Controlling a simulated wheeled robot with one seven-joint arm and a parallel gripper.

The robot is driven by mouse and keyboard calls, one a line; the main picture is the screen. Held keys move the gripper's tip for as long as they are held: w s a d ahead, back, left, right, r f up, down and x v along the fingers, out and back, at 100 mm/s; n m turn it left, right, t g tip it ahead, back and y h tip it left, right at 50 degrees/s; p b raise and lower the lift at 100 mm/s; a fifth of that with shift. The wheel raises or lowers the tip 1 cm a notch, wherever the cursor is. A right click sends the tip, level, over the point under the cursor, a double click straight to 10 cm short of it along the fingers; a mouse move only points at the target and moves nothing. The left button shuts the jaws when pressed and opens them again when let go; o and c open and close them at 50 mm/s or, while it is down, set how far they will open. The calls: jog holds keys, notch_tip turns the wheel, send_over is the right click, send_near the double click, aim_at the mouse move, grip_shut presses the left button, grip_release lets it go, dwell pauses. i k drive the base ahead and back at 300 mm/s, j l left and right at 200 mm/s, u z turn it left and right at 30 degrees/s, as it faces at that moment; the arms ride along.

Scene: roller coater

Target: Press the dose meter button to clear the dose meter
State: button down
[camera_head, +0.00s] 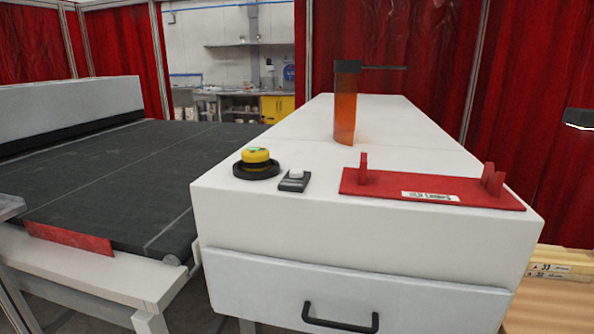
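A small dark grey device with a white button (296,174) on top sits near the front left of the white cabinet top (270,145). I cannot tell for sure from its markings whether it is the dose meter. I do not clearly see my gripper in this view.
A red holder (430,190) with upright posts and a label lies right of the buttons. Behind it stands an orange translucent curved piece (345,108) with a dark horizontal bar. A dark conveyor belt (130,180) is at left. The cabinet front has a black handle (340,324). A dark and white object (579,119) shows at the right edge.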

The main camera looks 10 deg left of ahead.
aim_at(296, 173)
jog(key=i+j+u, duration=0.35)
jog(key=j, duration=0.15)
jog(key=i+j+u, duration=0.7)
jog(key=i+j, duration=0.05)
jog(key=i, duration=0.1)
